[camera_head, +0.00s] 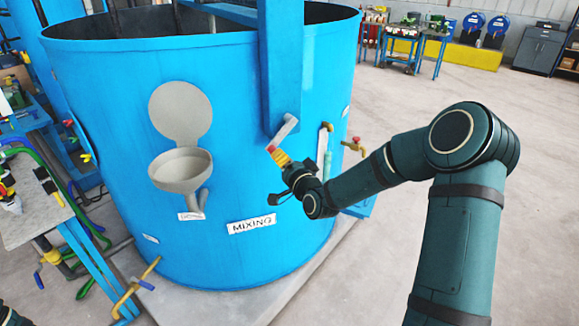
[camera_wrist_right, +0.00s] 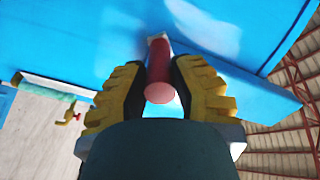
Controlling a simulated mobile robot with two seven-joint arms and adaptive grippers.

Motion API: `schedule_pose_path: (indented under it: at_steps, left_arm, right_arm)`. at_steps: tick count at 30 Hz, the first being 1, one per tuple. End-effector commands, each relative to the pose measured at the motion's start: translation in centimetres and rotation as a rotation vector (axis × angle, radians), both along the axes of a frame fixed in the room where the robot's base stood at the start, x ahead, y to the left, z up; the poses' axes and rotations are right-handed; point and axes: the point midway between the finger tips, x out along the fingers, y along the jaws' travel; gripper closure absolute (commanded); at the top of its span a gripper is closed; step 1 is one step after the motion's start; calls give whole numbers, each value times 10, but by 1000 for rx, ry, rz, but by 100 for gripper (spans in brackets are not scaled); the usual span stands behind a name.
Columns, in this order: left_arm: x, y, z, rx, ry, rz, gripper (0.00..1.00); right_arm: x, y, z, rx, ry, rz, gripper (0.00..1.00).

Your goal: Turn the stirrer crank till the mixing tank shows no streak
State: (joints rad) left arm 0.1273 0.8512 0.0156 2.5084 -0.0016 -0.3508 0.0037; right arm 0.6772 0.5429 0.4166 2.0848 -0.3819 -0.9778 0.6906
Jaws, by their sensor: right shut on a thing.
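The mixing tank (camera_head: 110,110) is a large blue open-topped vessel with a "MIXING" label (camera_head: 252,224) on its front. A blue upright (camera_head: 281,80) comes down over its front right side. The grey arm of the stirrer crank (camera_head: 284,130) sits at the upright's lower end. My right gripper (camera_head: 277,158) is shut on the crank's red handle, and its yellow finger pads close on both sides of the handle (camera_wrist_right: 158,75) in the right wrist view. The tank's contents cannot be made out.
A grey funnel with a raised round lid (camera_head: 180,112) juts from the tank's front. A brass valve (camera_head: 355,146) and a sight tube (camera_head: 324,148) are right of the crank. A workbench (camera_head: 30,205) with hoses stands at the left. The floor at the right is clear.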

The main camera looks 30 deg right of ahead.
Motion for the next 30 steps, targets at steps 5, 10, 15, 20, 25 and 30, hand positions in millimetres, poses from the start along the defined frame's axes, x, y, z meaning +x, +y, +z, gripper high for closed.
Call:
schedule_pose_path:
  at_steps: [5, 10, 15, 20, 25, 30]
  left_arm:
    - [1, 0, -2, 0, -1, 0, 0]
    - [1, 0, -2, 0, -2, 1, 0]
    - [1, 0, -1, 0, -1, 0, 0]
    - [0, 0, -1, 0, -1, 0, 0]
    - [1, 0, -1, 0, -1, 0, 0]
    - [0, 0, -1, 0, -1, 0, 0]
  right_arm:
    - [1, 11, 18, 166, -8, 2, 100]
    - [1, 18, 32, 325, -7, 0, 100]
    - [1, 22, 46, 467, -7, 0, 100]
    - [1, 24, 56, 576, -6, 0, 100]
    - [1, 25, 64, 603, -5, 0, 100]
    - [1, 25, 69, 602, -6, -1, 100]
